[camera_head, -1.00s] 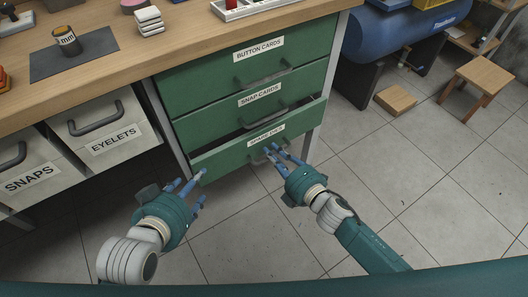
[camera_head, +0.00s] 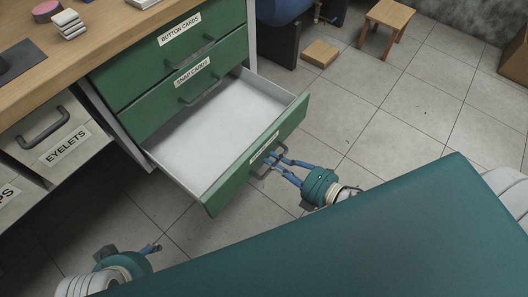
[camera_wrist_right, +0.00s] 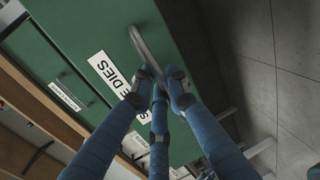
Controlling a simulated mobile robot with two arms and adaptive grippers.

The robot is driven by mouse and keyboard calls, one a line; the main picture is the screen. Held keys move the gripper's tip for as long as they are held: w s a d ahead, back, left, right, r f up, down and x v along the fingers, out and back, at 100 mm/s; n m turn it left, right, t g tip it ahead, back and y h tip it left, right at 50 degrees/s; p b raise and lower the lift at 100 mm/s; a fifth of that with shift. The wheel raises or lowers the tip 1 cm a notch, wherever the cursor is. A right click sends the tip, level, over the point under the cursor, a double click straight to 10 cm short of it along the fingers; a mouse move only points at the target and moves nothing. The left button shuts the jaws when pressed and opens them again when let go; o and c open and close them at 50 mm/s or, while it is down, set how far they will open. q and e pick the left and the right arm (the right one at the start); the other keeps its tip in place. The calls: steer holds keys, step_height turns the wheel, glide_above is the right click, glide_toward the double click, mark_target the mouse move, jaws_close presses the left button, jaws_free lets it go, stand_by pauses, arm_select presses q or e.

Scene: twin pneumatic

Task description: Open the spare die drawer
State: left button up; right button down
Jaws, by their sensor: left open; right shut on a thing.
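The spare die drawer (camera_head: 230,188) is the lowest green drawer of the cabinet. It stands far open, and its pale inside looks empty. My right gripper (camera_head: 277,161) is shut on the drawer's grey handle (camera_head: 262,166). In the right wrist view the fingers (camera_wrist_right: 158,88) close around the handle (camera_wrist_right: 143,48) beside the white label (camera_wrist_right: 110,75), which reads "DIES" and is partly hidden. My left gripper (camera_head: 152,250) is open and empty, low at the left over the floor, apart from the drawer.
The button cards drawer (camera_head: 175,50) and snap cards drawer (camera_head: 188,88) above are shut. An eyelets bin (camera_head: 50,140) is at the left under the wooden bench. A stool (camera_head: 388,18) and a wooden block (camera_head: 320,53) stand behind on the tiled floor, with clear floor at the right.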

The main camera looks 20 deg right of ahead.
steer(key=shift+s+d+f, duration=0.1)
steer(key=shift+s+d, duration=0.15)
steer(key=shift+s, duration=0.15)
steer(key=c, duration=1.8)
jaws_free()
steer(key=shift+o, duration=0.2)
steer(key=v, duration=1.2)
steer(key=shift+w, duration=0.15)
